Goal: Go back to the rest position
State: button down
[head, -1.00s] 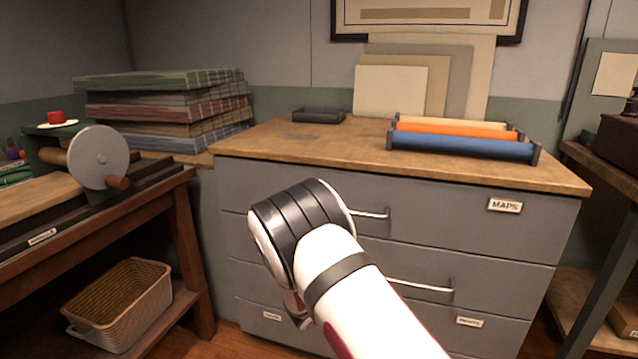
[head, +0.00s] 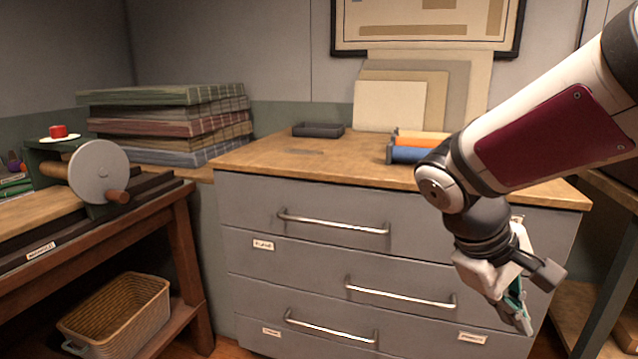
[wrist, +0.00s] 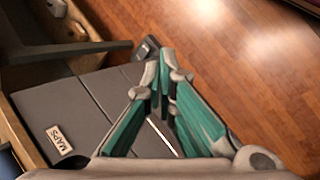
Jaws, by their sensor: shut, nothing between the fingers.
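My gripper (head: 522,322) hangs at the right in the head view, in front of the right part of the grey drawer cabinet (head: 300,265). It points downward and holds nothing. In the wrist view my gripper (wrist: 165,65) has its teal-sided fingers together at the tips. The cabinet front with the MAPS label (wrist: 60,139) lies at the left and below the fingers there, and I cannot tell how wide the gap is. My arm crosses the upper right of the head view and hides part of the cabinet top and the rolls.
The cabinet has several drawers with bar handles (head: 335,222), all looking shut. Coloured rolls (head: 408,152) and a dark tray (head: 318,130) lie on top. A wooden bench (head: 100,235) with a wicker basket (head: 118,318) stands left. Wooden floor (wrist: 240,60) is open beside the gripper.

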jog(key=s+a+m+y, duration=0.2)
jog(key=s+a+y, duration=0.15)
jog(key=s, duration=0.65)
jog(key=s+a+m+y, duration=0.3)
jog(key=s+a, duration=0.2)
jog(key=s, duration=0.6)
notch_tip(320, 180, up, 30)
jog(key=t+p, duration=0.4)
jog(key=p, duration=2.3)
jog(key=shift+d+f, duration=0.25)
jog(key=shift+d, duration=0.1)
jog(key=shift+d+h, duration=0.15)
jog(key=shift+h, duration=0.1)
